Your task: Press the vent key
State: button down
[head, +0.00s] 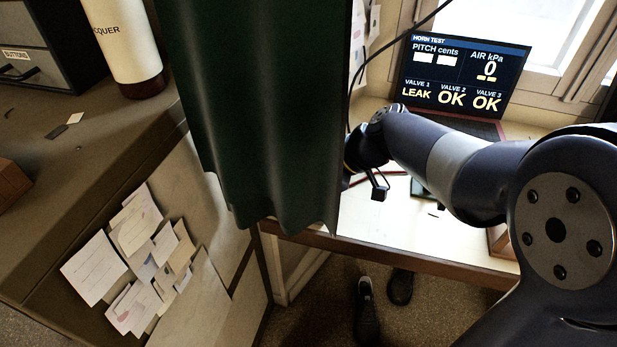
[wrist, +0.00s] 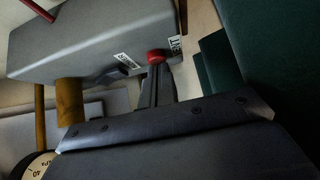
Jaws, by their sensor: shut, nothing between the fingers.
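The vent key appears to be the red round knob (wrist: 156,57) on the lower edge of a grey box (wrist: 100,40) in the wrist view. A white label (wrist: 175,44), partly readable, sits beside it. My gripper (wrist: 155,75) is shut and empty, its narrow dark fingertips right at the red knob and overlapping its lower edge in the picture. I cannot tell whether they touch or press it. In the head view, the green curtain (head: 265,110) hides my gripper and the key. The test screen (head: 464,73) reads AIR kPa 0, valve 1 LEAK, valves 2 and 3 OK.
A dark lever (wrist: 112,75) with its own label is left of the red knob. A brass-coloured post (wrist: 70,101) and part of a round dial (wrist: 38,166) are lower left. Green cloth (wrist: 275,60) hangs close on the right. The bench edge (head: 400,255) runs below my arm.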

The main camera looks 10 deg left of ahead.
notch_tip(320, 180, up, 4)
jog(key=shift+a+r+p, duration=0.1)
jog(key=shift+a+p, duration=0.05)
jog(key=shift+p, duration=0.65)
jog(key=v, duration=0.9)
jog(key=shift+d+b, duration=0.35)
jog(key=shift+d, duration=0.1)
